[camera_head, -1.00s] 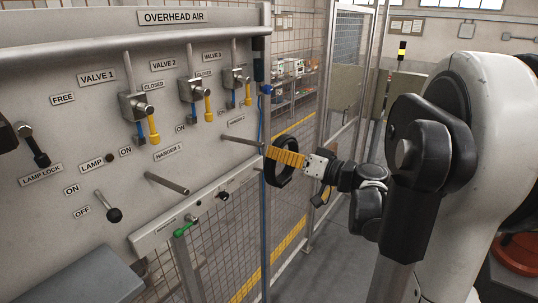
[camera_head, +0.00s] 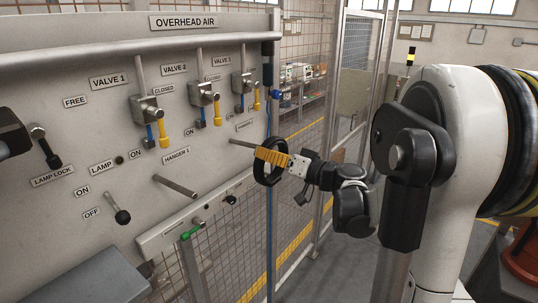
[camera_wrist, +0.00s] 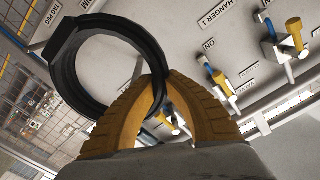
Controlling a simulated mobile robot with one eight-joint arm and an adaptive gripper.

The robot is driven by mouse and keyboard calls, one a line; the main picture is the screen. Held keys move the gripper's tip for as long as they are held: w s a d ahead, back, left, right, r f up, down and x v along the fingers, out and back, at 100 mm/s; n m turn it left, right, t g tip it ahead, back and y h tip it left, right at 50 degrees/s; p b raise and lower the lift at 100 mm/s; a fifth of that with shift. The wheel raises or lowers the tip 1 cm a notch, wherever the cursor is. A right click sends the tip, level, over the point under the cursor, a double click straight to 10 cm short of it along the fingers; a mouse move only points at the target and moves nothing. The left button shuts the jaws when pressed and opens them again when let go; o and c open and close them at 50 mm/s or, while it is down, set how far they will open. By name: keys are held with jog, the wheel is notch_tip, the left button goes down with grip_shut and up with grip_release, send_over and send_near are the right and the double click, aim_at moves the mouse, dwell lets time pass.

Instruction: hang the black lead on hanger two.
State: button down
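The black lead (camera_head: 258,176) is a thick black ring, also large in the wrist view (camera_wrist: 66,75). My gripper (camera_head: 266,155), with ribbed yellow fingers, is shut on the ring's upper part and holds it in the air. In the wrist view the fingers (camera_wrist: 158,100) meet around its lower edge. Hanger two (camera_head: 242,144) is a thin metal peg sticking out of the panel under its small label. Its tip overlaps the ring's upper left edge in the head view. I cannot tell whether the tip is inside the ring or beside it. The peg is not clear in the wrist view.
The grey panel (camera_head: 60,125) carries valves with yellow handles above the pegs. Hanger one (camera_head: 175,186) is an empty peg at left. A blue vertical line (camera_head: 269,230) runs just below the ring. Mesh fencing (camera_head: 215,255) stands below and right of the panel.

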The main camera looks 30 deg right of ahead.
jog(key=x, duration=0.2)
jog(key=f+b+x, duration=0.1)
jog(key=x, duration=0.2)
jog(key=shift+w+f, duration=0.1)
jog(key=shift+f, duration=0.05)
dwell(0.4)
jog(key=shift+a, duration=0.1)
dwell(0.4)
